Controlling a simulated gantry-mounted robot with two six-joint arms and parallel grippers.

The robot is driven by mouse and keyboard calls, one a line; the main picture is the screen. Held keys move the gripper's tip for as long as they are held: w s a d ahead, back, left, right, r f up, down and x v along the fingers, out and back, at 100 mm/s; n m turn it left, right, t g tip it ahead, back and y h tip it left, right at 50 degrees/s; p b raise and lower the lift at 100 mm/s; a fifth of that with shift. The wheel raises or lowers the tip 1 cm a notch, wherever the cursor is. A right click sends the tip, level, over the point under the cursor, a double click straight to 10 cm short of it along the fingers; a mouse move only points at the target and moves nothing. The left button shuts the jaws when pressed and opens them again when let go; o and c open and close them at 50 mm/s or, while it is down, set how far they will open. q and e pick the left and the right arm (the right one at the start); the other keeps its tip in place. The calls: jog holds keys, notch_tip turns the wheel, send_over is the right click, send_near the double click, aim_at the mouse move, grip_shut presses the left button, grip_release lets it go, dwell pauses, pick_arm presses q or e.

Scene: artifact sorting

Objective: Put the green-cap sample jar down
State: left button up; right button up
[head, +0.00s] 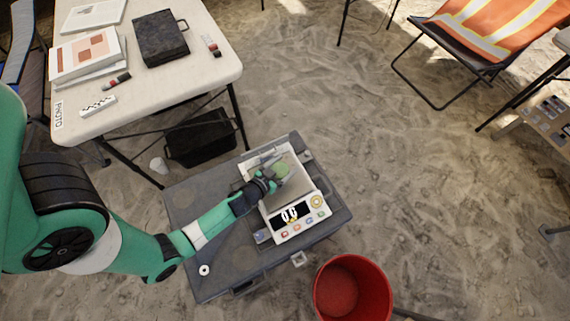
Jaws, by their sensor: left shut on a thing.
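The green-cap sample jar (281,169) is at my left gripper (274,177), over the weighing plate of a white scale. Its green cap shows; the jar's body is mostly hidden below it. My left gripper is shut on the jar. I cannot tell whether the jar touches the plate. The scale (305,224) sits on a grey case (187,207) and has a dark display and coloured buttons. My right gripper is not in view.
A red bucket (352,290) stands at the case's lower right. A white roll (204,270) lies on the case. A table (190,85) with papers and a dark box (160,38) is upper left. A folding chair (490,30) is upper right. Sand lies open between.

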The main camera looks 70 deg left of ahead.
pick_arm(q)
jog(key=o, duration=1.1)
jog(key=shift+f, duration=0.15)
jog(key=o, duration=0.3)
